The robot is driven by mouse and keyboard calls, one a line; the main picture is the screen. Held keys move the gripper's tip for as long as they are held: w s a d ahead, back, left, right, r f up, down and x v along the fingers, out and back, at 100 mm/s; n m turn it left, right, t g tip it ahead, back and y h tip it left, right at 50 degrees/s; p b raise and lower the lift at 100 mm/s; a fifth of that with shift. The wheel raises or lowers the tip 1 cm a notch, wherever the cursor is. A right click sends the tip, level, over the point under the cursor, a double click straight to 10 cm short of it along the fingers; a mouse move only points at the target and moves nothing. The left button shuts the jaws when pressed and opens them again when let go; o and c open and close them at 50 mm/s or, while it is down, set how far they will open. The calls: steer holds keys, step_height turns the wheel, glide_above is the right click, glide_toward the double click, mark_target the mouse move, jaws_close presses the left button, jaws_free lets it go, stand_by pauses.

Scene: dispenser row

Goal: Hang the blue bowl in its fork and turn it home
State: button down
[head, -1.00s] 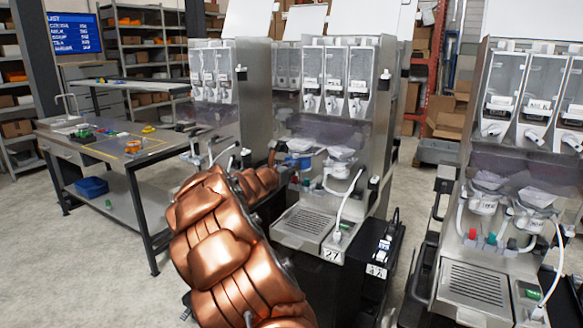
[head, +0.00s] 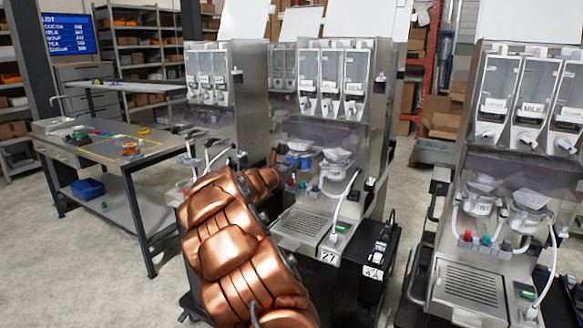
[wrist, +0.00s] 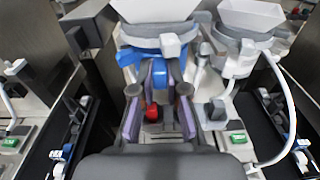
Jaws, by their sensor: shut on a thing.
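The blue bowl (wrist: 150,52) is at the top middle of the wrist view, with a white funnel-like part (wrist: 155,8) above it. In the head view the bowl (head: 292,160) shows small at the middle machine, left of a white bowl (head: 336,170). My gripper (wrist: 158,92) is shut on the bowl's blue part, its fingers either side of it. The bowl looks about upright at the row of the white bowl. The fork behind it is hidden, so I cannot tell how the bowl sits in it.
A red knob (wrist: 151,111) shows below, between my fingers. A white bowl (wrist: 233,57) with a white hose (wrist: 287,110) is close on the right. The machine's drip tray (head: 301,224) lies below. A worktable (head: 120,150) stands left; open floor lies before it.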

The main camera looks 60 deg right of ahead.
steer(key=shift+d, duration=0.15)
steer(key=shift+d+p, duration=0.5)
steer(key=shift+d, duration=0.7)
steer(key=shift+d, duration=0.25)
steer(key=shift+a, duration=0.1)
stand_by(0.6)
steer(key=shift+w+r+g+p, duration=0.1)
steer(key=shift+w+g+p, duration=0.2)
steer(key=shift+p, duration=0.55)
steer(key=shift+w+m+g+p, duration=0.25)
steer(key=shift+m+g+p, duration=0.7)
steer(key=shift+p, duration=1.35)
steer(key=shift+w+g+p, duration=0.15)
steer(key=shift+g+p, duration=0.2)
steer(key=shift+p, duration=0.2)
steer(key=shift+w+m+g+p, duration=0.2)
steer(key=shift+m+g+p, duration=0.3)
steer(key=shift+p, duration=0.45)
steer(key=shift+w+m+g+y+p, duration=0.15)
steer(key=shift+m+g+y+p, duration=0.15)
steer(key=shift+g+p, duration=0.1)
